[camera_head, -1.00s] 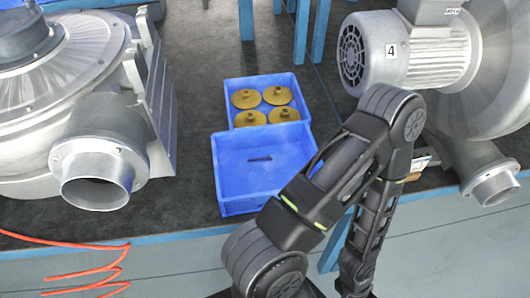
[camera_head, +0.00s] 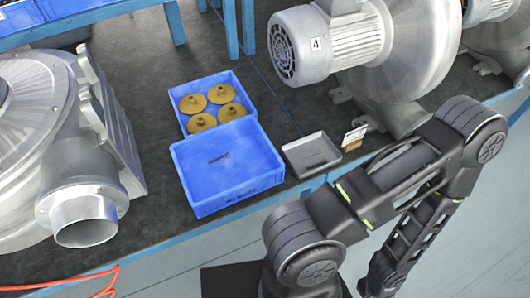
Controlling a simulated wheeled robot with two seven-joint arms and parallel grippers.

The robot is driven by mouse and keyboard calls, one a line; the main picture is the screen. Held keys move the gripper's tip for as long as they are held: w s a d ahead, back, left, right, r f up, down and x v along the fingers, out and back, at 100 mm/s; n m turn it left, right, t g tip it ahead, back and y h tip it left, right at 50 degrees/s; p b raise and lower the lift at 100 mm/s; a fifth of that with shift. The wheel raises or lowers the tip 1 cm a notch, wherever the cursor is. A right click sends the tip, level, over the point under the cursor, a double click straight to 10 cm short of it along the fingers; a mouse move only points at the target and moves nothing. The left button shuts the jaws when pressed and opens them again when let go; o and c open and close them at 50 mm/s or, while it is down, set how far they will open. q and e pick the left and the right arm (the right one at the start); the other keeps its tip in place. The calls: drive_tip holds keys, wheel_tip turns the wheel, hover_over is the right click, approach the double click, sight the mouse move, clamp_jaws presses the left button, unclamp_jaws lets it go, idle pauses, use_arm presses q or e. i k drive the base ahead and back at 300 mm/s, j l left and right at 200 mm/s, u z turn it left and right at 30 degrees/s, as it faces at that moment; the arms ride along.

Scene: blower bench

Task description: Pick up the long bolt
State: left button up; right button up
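One long, thin dark bolt (camera_head: 219,158) lies on the floor of the front blue crate (camera_head: 262,172), near its back. The crate holds nothing else that I can make out. My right arm is folded at the lower right, in front of the bench and to the right of the crate. Its gripper does not show. My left arm and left gripper are out of the frame.
A second blue crate (camera_head: 176,92) with several yellow flanged parts (camera_head: 203,122) adjoins behind. A grey metal tray (camera_head: 311,153) and small card (camera_head: 354,137) stand right of the front crate. Large blowers flank them, including one at left (camera_head: 84,215) and one at right (camera_head: 338,42).

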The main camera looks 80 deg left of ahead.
sight(227, 154)
drive_tip(key=l+z, duration=0.15)
drive_tip(key=z, duration=0.25)
drive_tip(key=k+l+z, duration=0.1)
drive_tip(key=z, duration=0.3)
drive_tip(key=l+u, duration=0.35)
drive_tip(key=u, duration=0.65)
drive_tip(key=l+u, duration=0.1)
drive_tip(key=u, duration=1.35)
drive_tip(key=k+u, duration=0.1)
drive_tip(key=u, duration=1.3)
